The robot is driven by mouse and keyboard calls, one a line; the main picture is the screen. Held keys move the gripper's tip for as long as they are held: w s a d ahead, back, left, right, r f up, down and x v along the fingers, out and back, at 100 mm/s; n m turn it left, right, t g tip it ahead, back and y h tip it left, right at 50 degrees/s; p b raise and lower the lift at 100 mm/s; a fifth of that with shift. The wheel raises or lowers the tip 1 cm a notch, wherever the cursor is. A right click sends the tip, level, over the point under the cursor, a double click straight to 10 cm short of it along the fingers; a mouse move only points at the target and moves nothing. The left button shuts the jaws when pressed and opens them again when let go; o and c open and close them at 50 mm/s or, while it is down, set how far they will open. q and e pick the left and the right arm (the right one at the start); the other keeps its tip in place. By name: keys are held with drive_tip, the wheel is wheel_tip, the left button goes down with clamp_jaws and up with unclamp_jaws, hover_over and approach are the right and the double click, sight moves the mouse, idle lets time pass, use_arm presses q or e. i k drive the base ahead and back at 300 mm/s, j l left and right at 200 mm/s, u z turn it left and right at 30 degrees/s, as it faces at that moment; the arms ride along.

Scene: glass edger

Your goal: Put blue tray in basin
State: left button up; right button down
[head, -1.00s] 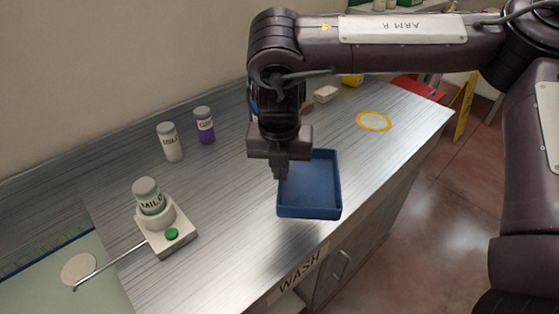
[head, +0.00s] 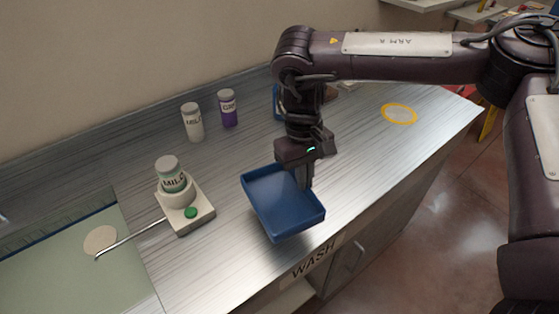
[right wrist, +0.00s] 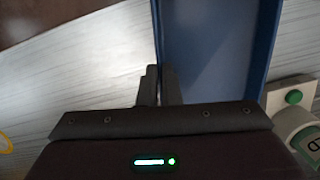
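The blue tray (head: 283,205) is a shallow open rectangular box above the metal counter, turned at an angle near the front edge. I cannot tell for sure how far it is off the counter. My right gripper (head: 306,184) is at its right-hand wall. In the right wrist view, the fingers (right wrist: 159,90) stand close together on either side of the wall of the tray (right wrist: 215,50), pinching it. The tray looks empty. No basin is clearly visible. My left gripper is not in view.
A white stand with a green button (head: 190,213) holds a green-labelled bottle (head: 170,175) left of the tray. A white bottle (head: 193,122) and a purple bottle (head: 228,108) stand behind. A yellow ring (head: 399,114) marks the right. A green mat (head: 60,270) lies at left.

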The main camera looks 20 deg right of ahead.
sight(105, 296)
drive_tip(key=k+j+u, duration=0.1)
drive_tip(key=j+u, duration=0.2)
drive_tip(key=j, duration=0.45)
drive_tip(key=j+u, duration=0.25)
drive_tip(key=j, duration=0.5)
drive_tip(key=i+j+u, duration=0.1)
drive_tip(key=j, duration=0.2)
